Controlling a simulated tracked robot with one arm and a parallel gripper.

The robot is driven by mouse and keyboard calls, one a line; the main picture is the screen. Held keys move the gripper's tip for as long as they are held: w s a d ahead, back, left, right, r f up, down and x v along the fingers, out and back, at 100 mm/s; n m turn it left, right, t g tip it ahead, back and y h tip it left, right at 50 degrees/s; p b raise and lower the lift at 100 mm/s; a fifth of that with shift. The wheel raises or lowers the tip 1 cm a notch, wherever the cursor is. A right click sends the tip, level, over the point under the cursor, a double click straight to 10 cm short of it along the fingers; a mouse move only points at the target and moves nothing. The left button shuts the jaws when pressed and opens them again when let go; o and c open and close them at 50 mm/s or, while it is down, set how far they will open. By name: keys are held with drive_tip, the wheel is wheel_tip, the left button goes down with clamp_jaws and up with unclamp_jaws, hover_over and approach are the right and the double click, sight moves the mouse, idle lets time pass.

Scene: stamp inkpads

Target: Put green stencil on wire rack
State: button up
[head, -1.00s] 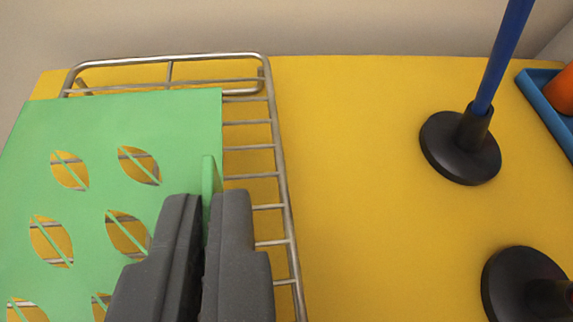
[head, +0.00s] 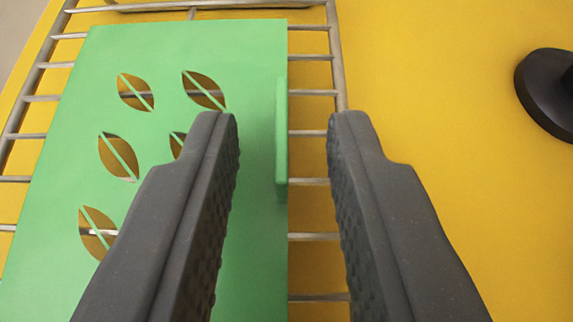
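The green stencil (head: 255,130) is a flat sheet with several leaf-shaped cutouts. It lies over the wire rack (head: 338,60), with rack bars showing through the cutouts and along its right side. A thin upright green tab (head: 281,135) stands near its right edge. My gripper (head: 282,125) is open, one finger on each side of the tab, with clear gaps and no contact visible. The left finger covers part of the sheet and some cutouts. The stencil's near end is out of frame.
A black round base (head: 548,92) stands on the yellow surface (head: 440,90) at the right edge of view. The yellow surface between it and the rack is clear. The rack's raised wire rim runs along the far side.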

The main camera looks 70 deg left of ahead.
drive_tip(key=p+v, duration=0.2)
drive_tip(key=v, duration=1)
drive_tip(key=shift+p, duration=0.4)
drive_tip(key=shift+r, duration=0.15)
